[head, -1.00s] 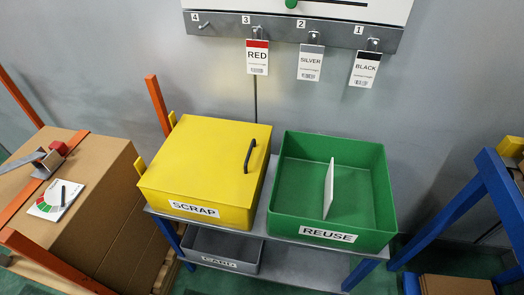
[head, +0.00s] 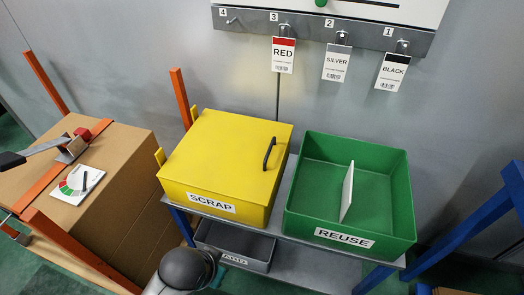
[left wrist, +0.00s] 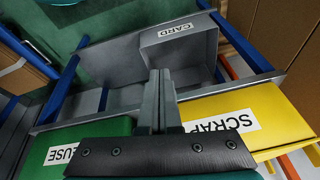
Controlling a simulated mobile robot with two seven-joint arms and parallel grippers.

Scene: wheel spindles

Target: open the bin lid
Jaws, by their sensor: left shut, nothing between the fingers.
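The yellow SCRAP bin (head: 215,207) stands on the grey rack with its flat yellow lid (head: 225,150) closed. A black bar handle (head: 269,153) sits on the lid near its right edge. In the left wrist view the yellow bin (left wrist: 265,120) shows at the right, with its SCRAP label; the lid handle is not visible there. My left gripper (left wrist: 161,78) is shut and empty in that view, in front of the rack between the yellow and green bins. In the head view only a rounded part of my arm shows at the bottom. My right gripper is in neither view.
The green REUSE bin (head: 398,225), open with a white divider (head: 347,190), stands right of the yellow bin. A grey CARD tray (head: 235,245) is on the shelf below. A cardboard box (head: 125,165) and orange posts are at left. Tags hang on the wall rail (head: 305,25).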

